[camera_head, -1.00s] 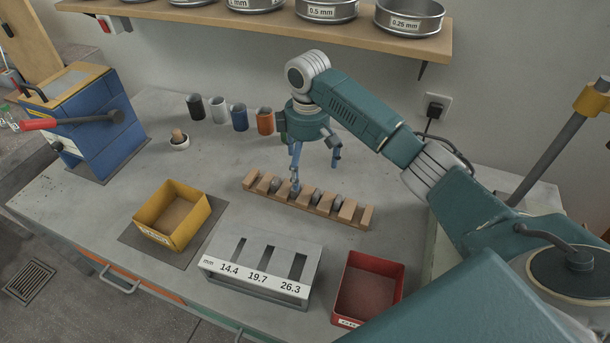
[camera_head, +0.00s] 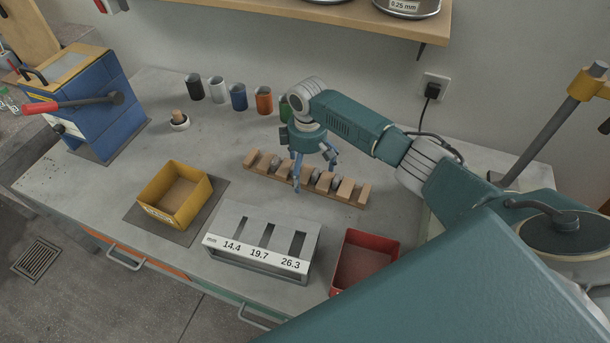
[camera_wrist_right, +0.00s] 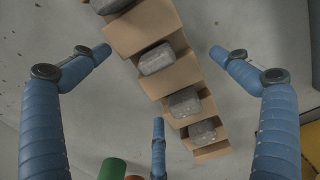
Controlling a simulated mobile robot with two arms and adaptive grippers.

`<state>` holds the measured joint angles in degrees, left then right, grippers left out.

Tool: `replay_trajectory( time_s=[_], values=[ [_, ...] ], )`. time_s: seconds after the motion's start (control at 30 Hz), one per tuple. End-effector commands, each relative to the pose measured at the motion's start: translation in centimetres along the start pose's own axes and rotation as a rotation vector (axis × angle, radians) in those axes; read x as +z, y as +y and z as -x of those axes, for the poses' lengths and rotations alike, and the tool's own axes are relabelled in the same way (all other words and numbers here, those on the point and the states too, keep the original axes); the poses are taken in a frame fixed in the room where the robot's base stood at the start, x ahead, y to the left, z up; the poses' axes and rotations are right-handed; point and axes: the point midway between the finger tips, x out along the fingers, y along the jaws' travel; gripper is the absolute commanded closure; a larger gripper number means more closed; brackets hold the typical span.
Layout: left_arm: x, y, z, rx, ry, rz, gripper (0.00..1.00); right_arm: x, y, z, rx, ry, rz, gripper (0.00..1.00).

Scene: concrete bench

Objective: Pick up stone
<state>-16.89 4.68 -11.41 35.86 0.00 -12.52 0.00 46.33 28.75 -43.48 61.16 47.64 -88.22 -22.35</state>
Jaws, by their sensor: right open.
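Several grey stones sit in the slots of a notched wooden rack (camera_head: 349,190) on the bench. In the right wrist view, one stone (camera_wrist_right: 157,58) lies in the rack (camera_wrist_right: 145,28) between my spread fingers. Another stone (camera_wrist_right: 186,102) and a smaller one (camera_wrist_right: 202,132) follow along the rack, and one is cut off at the top edge. My right gripper (camera_head: 314,174) is over the rack, fingers apart and empty; its fingers also show in the wrist view (camera_wrist_right: 160,62). It hides some of the stones in the head view. My left gripper is not seen.
A slotted gauge (camera_head: 263,240) marked 14.4, 19.7 and 26.3 stands in front of the rack. A yellow bin (camera_head: 160,214) is left, a red bin (camera_head: 372,238) right. Several cups, one orange (camera_head: 264,101), stand behind. A blue machine (camera_head: 92,115) is far left.

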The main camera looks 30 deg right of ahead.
Motion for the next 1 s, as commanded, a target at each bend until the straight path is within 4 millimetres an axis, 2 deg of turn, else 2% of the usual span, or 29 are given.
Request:
replay_trajectory(
  time_s=[0.17,0.5,0.83,1.0],
  values=[
    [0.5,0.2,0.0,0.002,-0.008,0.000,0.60,0.0,0.0,0.0,0.001,0.001,0.001,0.01],
    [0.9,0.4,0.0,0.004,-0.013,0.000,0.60,-0.1,0.0,0.0,0.000,0.001,0.000,0.67],
    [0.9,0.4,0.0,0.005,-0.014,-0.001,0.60,-0.2,0.1,0.5,0.002,0.005,0.000,0.69],
    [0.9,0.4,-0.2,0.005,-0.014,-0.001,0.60,-0.3,0.1,1.7,0.003,0.007,0.001,0.69]
  ],
)
